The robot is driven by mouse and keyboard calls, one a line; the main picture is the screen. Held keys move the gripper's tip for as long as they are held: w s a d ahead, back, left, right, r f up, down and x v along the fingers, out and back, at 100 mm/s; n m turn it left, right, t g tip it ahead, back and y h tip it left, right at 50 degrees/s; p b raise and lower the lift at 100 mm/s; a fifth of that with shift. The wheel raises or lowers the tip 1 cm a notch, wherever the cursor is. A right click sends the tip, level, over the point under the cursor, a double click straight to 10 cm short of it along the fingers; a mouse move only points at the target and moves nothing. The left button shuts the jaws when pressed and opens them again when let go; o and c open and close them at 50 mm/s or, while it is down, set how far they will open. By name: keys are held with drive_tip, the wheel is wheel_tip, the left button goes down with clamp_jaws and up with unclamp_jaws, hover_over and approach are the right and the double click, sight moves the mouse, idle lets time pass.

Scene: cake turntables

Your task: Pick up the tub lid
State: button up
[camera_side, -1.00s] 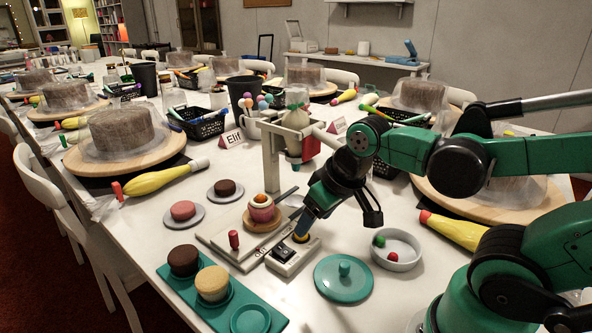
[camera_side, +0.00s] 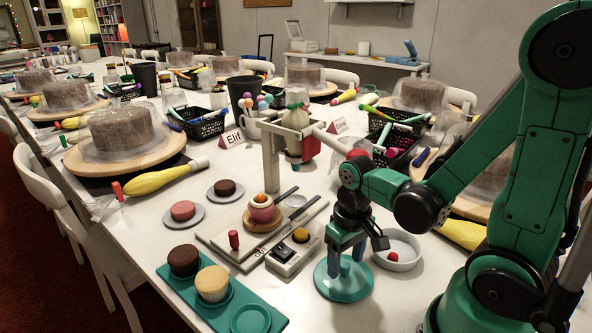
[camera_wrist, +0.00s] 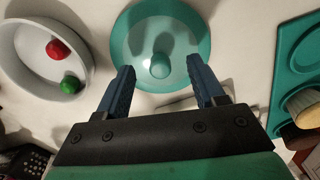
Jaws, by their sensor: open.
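The tub lid (camera_side: 344,284) is a round teal disc lying flat on the white table, with a small knob in its middle. It also shows in the wrist view (camera_wrist: 185,30), where the knob (camera_wrist: 160,65) stands a little beyond the line between my fingertips. My gripper (camera_side: 346,262) points straight down over the lid. Its two blue fingers are spread apart, one on each side of the knob, and hold nothing. In the side view the fingers hide the knob. I cannot tell exactly how high the fingertips are above the lid.
A white bowl (camera_side: 408,264) with a red and a green ball stands close beside the lid. A switch box (camera_side: 291,256) with a yellow button is left of it. A teal tray (camera_side: 180,287) with two cakes lies at the front left.

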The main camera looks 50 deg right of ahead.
drive_tip(key=shift+f, duration=0.35)
clamp_jaws()
drive_tip(key=shift+r, duration=0.15)
